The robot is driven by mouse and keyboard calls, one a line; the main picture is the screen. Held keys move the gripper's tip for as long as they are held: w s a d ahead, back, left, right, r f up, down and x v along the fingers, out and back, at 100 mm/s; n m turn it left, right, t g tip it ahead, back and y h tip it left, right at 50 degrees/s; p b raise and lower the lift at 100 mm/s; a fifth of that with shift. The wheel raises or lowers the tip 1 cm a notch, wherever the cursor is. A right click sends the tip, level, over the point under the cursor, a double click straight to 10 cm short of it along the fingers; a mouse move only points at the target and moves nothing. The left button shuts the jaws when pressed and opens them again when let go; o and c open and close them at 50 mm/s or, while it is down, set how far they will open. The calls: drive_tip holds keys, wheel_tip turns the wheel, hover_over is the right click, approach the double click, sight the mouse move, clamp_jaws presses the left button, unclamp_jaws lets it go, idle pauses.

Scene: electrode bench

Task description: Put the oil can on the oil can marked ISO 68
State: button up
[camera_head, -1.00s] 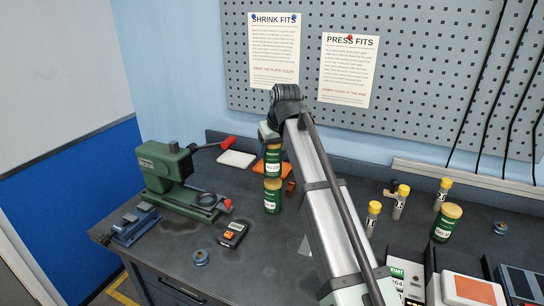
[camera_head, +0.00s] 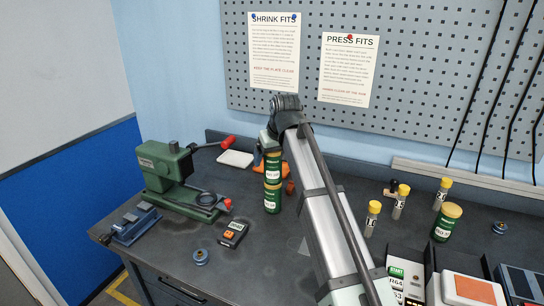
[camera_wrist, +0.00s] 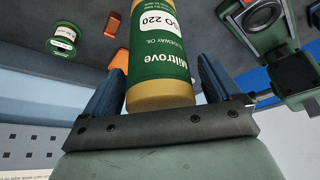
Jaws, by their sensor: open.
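A green oil can with a yellow rim, marked ISO 220 (camera_wrist: 158,42), stands between my gripper's fingers (camera_wrist: 160,82) in the wrist view. The fingers are open, one on each side of it. In the head view this upper can (camera_head: 272,167) stands upright on top of another green oil can (camera_head: 272,199), with no visible gap between them. The lower can's label is too small to read surely. My gripper (camera_head: 270,148) is at the upper can's top and partly hidden by my arm. Another green can with a yellow lid (camera_head: 446,224) stands at the right.
A green press (camera_head: 170,180), a blue vise (camera_head: 136,224) and an orange-and-black meter (camera_head: 233,233) are at the left. Several yellow-capped vials (camera_head: 373,218) stand right of my arm. A white block (camera_head: 236,158) lies behind. Bench space before the stack is clear.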

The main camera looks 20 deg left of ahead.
drive_tip(key=shift+r, duration=0.1)
drive_tip(key=v, duration=1.2)
